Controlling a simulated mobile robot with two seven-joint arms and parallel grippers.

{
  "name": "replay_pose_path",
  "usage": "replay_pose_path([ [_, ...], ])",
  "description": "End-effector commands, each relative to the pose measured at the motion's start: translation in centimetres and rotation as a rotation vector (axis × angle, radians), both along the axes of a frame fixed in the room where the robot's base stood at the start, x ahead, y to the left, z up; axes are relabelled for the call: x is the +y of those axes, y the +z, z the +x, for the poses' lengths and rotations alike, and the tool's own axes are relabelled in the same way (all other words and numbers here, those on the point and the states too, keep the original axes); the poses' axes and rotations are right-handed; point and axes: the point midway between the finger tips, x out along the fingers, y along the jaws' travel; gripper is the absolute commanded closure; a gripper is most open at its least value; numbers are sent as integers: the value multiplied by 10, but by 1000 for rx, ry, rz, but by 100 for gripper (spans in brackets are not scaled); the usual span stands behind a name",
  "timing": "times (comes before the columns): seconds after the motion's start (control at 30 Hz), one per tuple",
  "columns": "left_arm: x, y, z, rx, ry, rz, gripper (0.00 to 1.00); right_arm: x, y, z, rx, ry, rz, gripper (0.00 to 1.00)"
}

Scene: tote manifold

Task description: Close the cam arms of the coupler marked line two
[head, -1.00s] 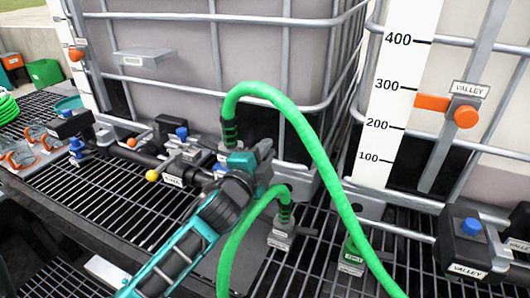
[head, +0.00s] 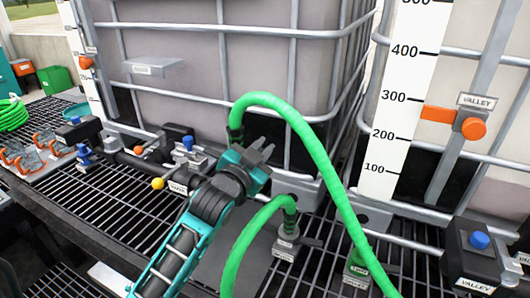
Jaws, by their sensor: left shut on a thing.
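A green hose (head: 318,150) arches up from a black ribbed end (head: 235,134) behind my left gripper. My left gripper (head: 264,150) is teal and dark grey, with its jaws closed beside that hose end. It looks shut on a small part there, likely a cam arm, but the jaws and wrist hide the part and most of the coupler. A second green hose (head: 243,235) ends at a grey coupler (head: 286,243) on the grating, right of my arm. No label that I can read says line two. My right gripper is not in view.
Caged totes (head: 215,80) stand behind the grating (head: 105,200). A yellow-ball handle (head: 158,183) lies left of my gripper. Clear couplers with orange parts (head: 18,160) sit far left.

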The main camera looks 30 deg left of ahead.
Motion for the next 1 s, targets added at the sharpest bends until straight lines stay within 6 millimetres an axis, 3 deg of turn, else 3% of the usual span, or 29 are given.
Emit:
replay_pose_path([
  [0.3,5,2,0,-7,0,-139,100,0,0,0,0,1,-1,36],
  [0.87,7,2,0,-9,0,-172,100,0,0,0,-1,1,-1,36],
  [0.9,7,2,0,-9,0,-172,83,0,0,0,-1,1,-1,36],
  [1.0,7,2,0,-9,0,-171,74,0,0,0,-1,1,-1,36],
])
